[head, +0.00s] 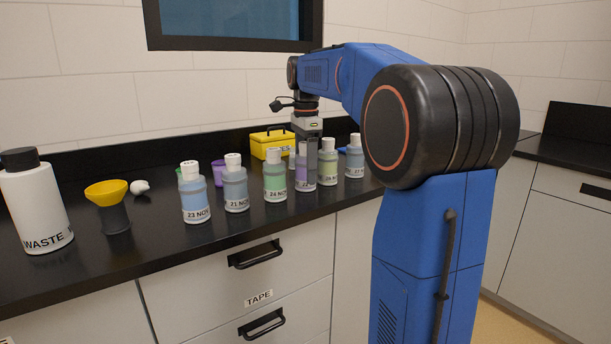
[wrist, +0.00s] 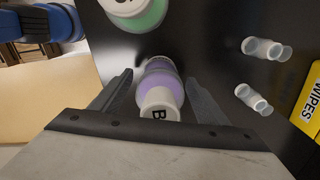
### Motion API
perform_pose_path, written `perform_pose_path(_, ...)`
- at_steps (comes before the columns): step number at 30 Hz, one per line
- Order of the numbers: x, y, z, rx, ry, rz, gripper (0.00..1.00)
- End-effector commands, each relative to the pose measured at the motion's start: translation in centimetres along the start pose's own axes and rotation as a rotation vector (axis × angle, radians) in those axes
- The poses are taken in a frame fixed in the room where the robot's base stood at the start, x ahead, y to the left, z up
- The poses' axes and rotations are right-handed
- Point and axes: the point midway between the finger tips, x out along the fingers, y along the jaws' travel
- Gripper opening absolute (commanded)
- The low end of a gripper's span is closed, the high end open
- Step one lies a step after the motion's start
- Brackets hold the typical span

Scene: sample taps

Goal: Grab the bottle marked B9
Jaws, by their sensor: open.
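A purple bottle (head: 304,178) stands in the row on the black counter, its front label partly readable as 22. In the wrist view the purple bottle (wrist: 160,78) has a white cap marked with a B; the rest of the marking is cut off by my gripper's edge. My gripper (wrist: 159,80) is open, pointing down, with one finger on each side of this bottle; I cannot tell if either touches it. In the head view my gripper (head: 307,150) is over the purple bottle and hides its cap.
A green bottle (head: 275,180) stands close to its left, a pale green bottle (head: 328,168) to its right. Blue bottles (head: 194,198) and others share the row. Small clear vials (wrist: 262,48) and a yellow WIPES box (head: 270,141) are behind. A WASTE bottle (head: 36,205) and yellow funnel (head: 106,192) stand left.

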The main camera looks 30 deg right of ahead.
Motion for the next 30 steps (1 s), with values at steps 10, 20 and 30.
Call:
perform_pose_path(10,0.0,0.0,0.0,0.000,0.000,0.000,0.18)
perform_pose_path(20,-0.6,0.0,0.0,0.000,0.000,-0.001,0.17)
perform_pose_path(30,-6.3,-0.1,0.0,0.000,0.000,-0.003,0.17)
